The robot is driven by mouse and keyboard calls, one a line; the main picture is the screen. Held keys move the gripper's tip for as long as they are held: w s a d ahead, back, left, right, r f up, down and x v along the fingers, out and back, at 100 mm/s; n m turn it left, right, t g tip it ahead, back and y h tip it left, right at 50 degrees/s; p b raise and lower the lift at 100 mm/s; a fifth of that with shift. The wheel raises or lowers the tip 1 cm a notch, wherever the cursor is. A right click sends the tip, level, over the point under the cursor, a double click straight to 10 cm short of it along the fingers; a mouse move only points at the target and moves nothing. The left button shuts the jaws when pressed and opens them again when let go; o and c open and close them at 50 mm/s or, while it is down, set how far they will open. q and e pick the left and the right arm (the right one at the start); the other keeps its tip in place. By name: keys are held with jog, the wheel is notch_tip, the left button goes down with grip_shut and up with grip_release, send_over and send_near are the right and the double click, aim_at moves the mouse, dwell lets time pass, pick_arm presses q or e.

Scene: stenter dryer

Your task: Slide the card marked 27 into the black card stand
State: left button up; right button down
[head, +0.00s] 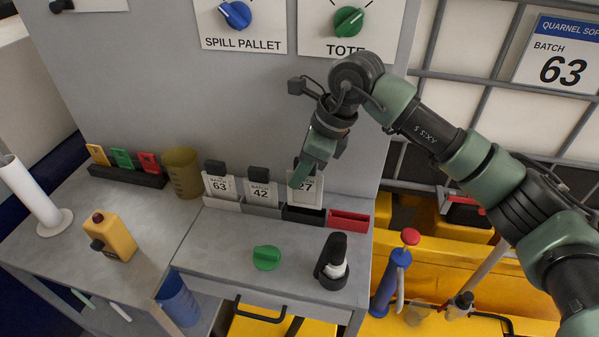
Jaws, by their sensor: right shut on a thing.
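The white card marked 27 (307,197) is upright at the black card stand (303,215), with its lower edge at the stand's top. I cannot tell how deep it sits in the slot. My right gripper (302,178) reaches down from above and is shut on the card's dark upper part, hiding part of the card's top left. My left gripper is not in view.
Left of the black stand, card 63 (221,186) and card 42 (261,194) stand in white and grey holders. An empty red stand (349,221) is at right.

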aim_at(300, 206)
jog(key=shift+b, duration=0.3)
jog(key=shift+f+b, duration=1.8)
jog(key=shift+f, duration=0.25)
jog(key=c, duration=1.3)
grip_release()
jog(key=b+v, duration=0.1)
jog(key=v, duration=0.7)
jog(key=shift+b, duration=0.4)
jog(key=shift+f, duration=0.1)
